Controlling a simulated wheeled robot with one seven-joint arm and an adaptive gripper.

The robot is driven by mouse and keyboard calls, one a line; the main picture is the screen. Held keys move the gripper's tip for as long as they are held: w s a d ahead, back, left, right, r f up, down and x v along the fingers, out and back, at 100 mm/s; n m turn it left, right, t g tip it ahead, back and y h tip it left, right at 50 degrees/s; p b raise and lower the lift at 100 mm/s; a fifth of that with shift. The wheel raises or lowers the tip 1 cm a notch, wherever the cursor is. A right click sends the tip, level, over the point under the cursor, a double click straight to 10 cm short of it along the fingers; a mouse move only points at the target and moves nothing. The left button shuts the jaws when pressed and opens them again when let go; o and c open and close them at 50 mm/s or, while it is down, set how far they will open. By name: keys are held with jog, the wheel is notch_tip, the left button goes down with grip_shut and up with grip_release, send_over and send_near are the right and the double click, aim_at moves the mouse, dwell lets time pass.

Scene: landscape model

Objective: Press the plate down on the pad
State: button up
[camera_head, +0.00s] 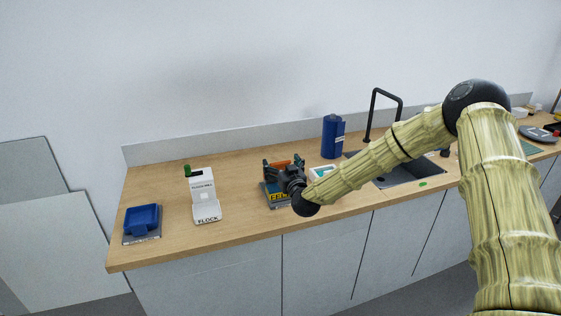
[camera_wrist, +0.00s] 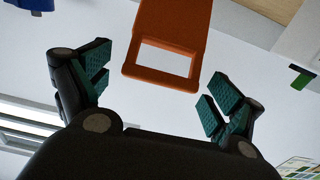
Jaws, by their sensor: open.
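An orange plate-like piece (camera_head: 279,164) with a rectangular opening shows at the gripper in the head view. In the wrist view the orange piece (camera_wrist: 172,22) is ahead of and between the fingers, with gaps on both sides. I cannot tell whether this is the task's plate. A dark pad or base with yellow lettering, seemingly "FELT" (camera_head: 279,197), lies on the counter below the gripper, partly hidden by it. My gripper (camera_head: 284,163) is open; its green-padded fingers (camera_wrist: 160,88) are spread and hold nothing. Contact between plate and pad is hidden.
On the wooden counter (camera_head: 245,225) stand a white flock dispenser (camera_head: 204,195) and a blue tray-like piece (camera_head: 142,219) at left. A blue canister (camera_head: 332,136), a black tap (camera_head: 373,112) and a sink (camera_head: 405,174) are at right. Counter between dispenser and pad is clear.

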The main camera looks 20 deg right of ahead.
jog(key=shift+w, duration=0.4)
